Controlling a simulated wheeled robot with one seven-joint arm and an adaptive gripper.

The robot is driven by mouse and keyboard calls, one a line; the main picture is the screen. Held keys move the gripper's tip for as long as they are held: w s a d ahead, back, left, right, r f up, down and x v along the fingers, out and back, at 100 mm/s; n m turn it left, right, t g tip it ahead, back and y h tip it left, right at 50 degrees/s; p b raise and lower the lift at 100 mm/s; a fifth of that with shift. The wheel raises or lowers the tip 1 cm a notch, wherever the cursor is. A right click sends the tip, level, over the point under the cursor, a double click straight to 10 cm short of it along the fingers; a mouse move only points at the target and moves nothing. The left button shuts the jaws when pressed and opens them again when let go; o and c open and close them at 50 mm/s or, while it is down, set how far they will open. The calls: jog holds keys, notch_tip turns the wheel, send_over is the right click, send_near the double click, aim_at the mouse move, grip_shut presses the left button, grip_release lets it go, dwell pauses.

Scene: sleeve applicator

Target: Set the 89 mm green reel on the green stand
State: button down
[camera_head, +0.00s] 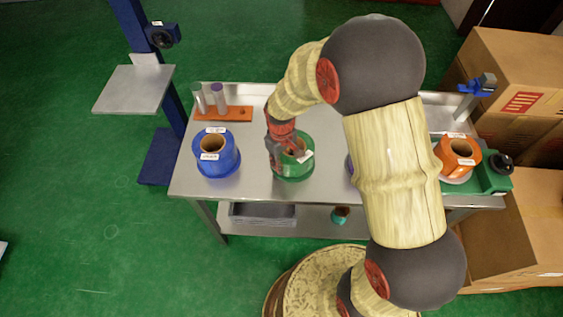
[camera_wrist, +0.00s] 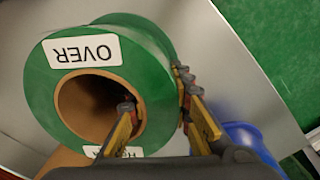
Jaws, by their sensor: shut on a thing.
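The green reel (camera_head: 292,167) is at the middle of the steel table, with a brown core and white labels. In the wrist view the green reel (camera_wrist: 45,95) fills the left half, and its upper label reads OVER. My gripper (camera_head: 289,150) is shut on the reel's wall. In the wrist view my gripper (camera_wrist: 156,92) has one finger inside the core and the other against the outer side. I cannot tell whether the reel touches the table. I cannot make out a separate green stand; a green base with a black knob (camera_head: 493,180) is at the table's right end.
A blue reel (camera_head: 215,160) stands to the left, and an orange reel (camera_head: 459,155) to the right. An orange rack with posts (camera_head: 223,113) is at the back left. My arm hides much of the right half, including most of a blue thing (camera_head: 349,166).

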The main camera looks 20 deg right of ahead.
jog(key=shift+w+f, duration=0.1)
jog(key=shift+f, duration=0.2)
jog(key=c, duration=1.9)
grip_release()
notch_tip(320, 180, up, 13)
jog(key=p, duration=0.3)
jog(key=shift+r+p, duration=0.1)
jog(key=shift+p, duration=0.3)
jog(key=s+d+r+m+t, duration=0.2)
jog(key=s+r, duration=0.8)
jog(key=r, duration=0.1)
jog(key=s+d+r+m+t, duration=0.2)
jog(key=s+r+m+t, duration=0.1)
jog(key=s+r, duration=0.7)
jog(key=shift+d+r+t, duration=0.3)
jog(key=shift+d+r, duration=0.1)
jog(key=shift+r, duration=0.35)
